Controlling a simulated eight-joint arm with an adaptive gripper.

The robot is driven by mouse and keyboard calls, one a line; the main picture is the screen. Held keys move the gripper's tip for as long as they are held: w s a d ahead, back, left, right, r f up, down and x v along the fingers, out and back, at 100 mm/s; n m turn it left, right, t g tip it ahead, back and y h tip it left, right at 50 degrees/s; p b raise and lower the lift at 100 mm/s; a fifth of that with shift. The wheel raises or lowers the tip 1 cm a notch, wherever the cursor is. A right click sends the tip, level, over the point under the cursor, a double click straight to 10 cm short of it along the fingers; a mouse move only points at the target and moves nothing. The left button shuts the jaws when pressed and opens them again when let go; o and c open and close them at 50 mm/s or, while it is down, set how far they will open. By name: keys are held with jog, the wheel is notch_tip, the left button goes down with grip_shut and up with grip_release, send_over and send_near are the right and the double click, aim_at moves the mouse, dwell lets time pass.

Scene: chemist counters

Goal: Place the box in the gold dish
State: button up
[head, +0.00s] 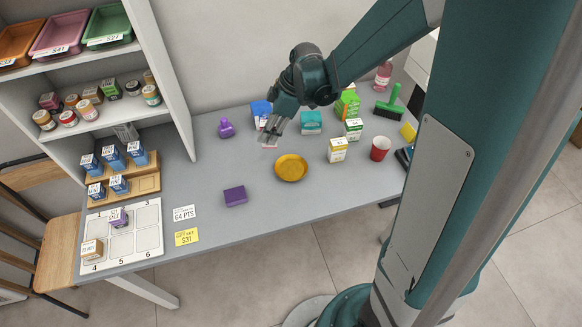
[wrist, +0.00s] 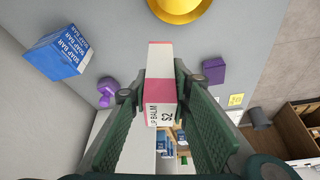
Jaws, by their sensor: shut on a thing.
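My gripper (head: 271,132) is shut on a small white and pink lip balm box (wrist: 161,80) and holds it between the two green fingers. In the head view the box (head: 268,145) shows only in part below the fingers, over the back of the grey counter. The gold dish (head: 291,167) is round and shallow and looks empty. It lies in front and to the right of my gripper, apart from the box. In the wrist view part of the dish (wrist: 180,8) shows at the top edge, beyond the box.
A blue soap bar box (head: 261,108) stands behind my gripper. A teal box (head: 311,122), a yellow and white box (head: 338,150) and a red cup (head: 380,148) stand to the right. A purple box (head: 235,196) lies front left of the dish.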

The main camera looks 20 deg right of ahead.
jog(key=m, duration=0.1)
send_over(291, 170)
jog(key=shift+f+t, duration=0.1)
jog(key=shift+t, duration=0.2)
jog(key=shift+f+b, duration=0.6)
jog(key=shift+f, duration=2.35)
jog(key=shift+f, duration=0.1)
jog(key=shift+f+b, duration=0.4)
jog(key=shift+f, duration=1.55)
jog(key=shift+f, duration=0.2)
jog(key=o, duration=0.9)
jog(key=shift+r, duration=0.25)
jog(key=shift+p+v, duration=1.05)
jog(key=shift+v, duration=4.9)
